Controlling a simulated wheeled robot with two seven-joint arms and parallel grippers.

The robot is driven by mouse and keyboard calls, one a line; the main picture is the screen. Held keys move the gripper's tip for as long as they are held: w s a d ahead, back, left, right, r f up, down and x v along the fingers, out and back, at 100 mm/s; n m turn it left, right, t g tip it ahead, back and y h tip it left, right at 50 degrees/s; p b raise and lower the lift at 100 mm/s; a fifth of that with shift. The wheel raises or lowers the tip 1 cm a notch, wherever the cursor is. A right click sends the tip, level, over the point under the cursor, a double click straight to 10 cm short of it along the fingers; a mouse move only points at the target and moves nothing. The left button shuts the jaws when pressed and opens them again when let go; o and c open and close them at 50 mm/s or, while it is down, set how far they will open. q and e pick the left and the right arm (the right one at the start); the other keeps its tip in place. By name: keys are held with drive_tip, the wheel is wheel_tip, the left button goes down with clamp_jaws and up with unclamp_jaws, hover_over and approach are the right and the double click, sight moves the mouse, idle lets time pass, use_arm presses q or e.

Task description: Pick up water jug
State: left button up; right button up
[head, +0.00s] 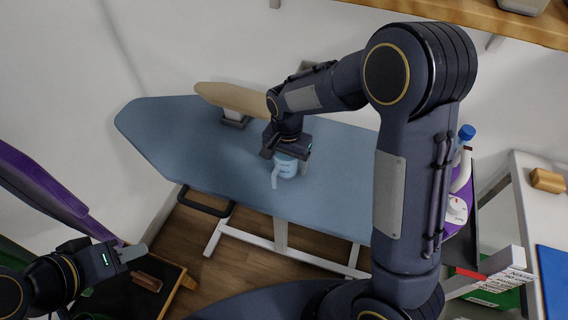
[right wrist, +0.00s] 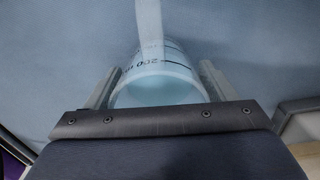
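The water jug (head: 286,167) is a small translucent light-blue vessel with a pale handle, standing on the blue ironing board. My right gripper (head: 289,152) is over it from above, pointing down. In the right wrist view the jug (right wrist: 158,90) lies between the two fingers, its open mouth towards me and dark measuring marks on its wall. The fingers are set wide, one close beside each side of the jug; whether they press on it I cannot tell. My left gripper (head: 133,252) is low at the left, away from the board, and its opening is not clear.
The ironing board (head: 180,150) has free room left of the jug. A narrow tan sleeve board (head: 235,98) stands behind it. A wooden shelf (head: 480,15) is above.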

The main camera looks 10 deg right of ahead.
drive_tip(key=c, duration=0.8)
drive_tip(key=shift+r, duration=0.15)
